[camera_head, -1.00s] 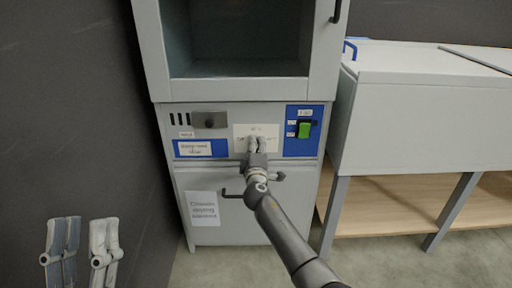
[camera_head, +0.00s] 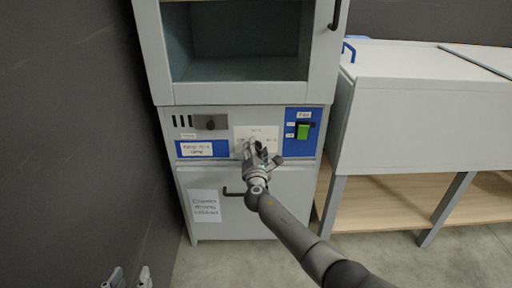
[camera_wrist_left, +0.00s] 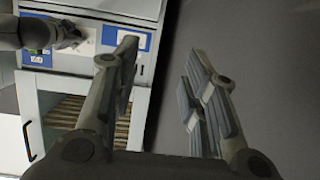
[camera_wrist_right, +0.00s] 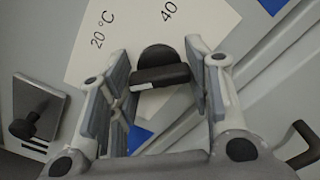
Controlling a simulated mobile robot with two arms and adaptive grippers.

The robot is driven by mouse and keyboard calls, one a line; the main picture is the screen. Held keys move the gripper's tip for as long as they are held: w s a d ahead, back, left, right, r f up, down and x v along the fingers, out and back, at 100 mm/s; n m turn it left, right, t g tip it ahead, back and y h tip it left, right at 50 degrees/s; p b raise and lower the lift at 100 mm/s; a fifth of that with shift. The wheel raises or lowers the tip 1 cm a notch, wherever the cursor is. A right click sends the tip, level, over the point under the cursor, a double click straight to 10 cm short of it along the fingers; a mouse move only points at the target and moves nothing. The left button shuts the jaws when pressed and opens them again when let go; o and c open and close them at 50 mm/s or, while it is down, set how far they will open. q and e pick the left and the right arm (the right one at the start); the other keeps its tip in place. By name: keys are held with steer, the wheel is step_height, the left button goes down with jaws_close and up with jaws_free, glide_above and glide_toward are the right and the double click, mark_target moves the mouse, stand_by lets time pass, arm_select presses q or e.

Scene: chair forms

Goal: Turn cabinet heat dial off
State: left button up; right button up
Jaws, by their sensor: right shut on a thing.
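The heat dial (camera_wrist_right: 160,62) is a round black knob with a raised bar in the right wrist view. A small white mark shows near the bar's lower left. In the head view the right gripper (camera_head: 253,147) covers the dial on the cabinet front (camera_head: 222,120). My left gripper (camera_wrist_left: 160,85) is open and empty; only its tips (camera_head: 130,280) show at the head view's bottom.
A black knob on a metal plate (camera_head: 209,122) is left of the dial. A green switch (camera_head: 303,131) on a blue panel is to the right. A door handle (camera_head: 234,193) lies below. A grey bench unit (camera_head: 430,110) stands at right and a dark wall (camera_head: 70,130) at left.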

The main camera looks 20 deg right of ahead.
steer(key=n+p, duration=0.2)
steer(key=n, duration=0.2)
arm_select(q)
steer(key=s+a+f+g+y, duration=0.1)
steer(key=s+a+f+g, duration=0.2)
steer(key=s+f+g, duration=0.3)
steer(key=shift+s+a+f+y, duration=0.15)
steer(key=shift+s+f+y, duration=0.25)
steer(key=shift+s+f, duration=0.75)
arm_select(e)
steer(key=shift+f+n, duration=0.1)
steer(key=shift+n, duration=0.4)
steer(key=o, duration=1)
steer(key=shift+s, duration=0.15)
steer(key=v, duration=1.1)
steer(key=shift+s+a, duration=0.15)
steer(key=shift+s, duration=0.2)
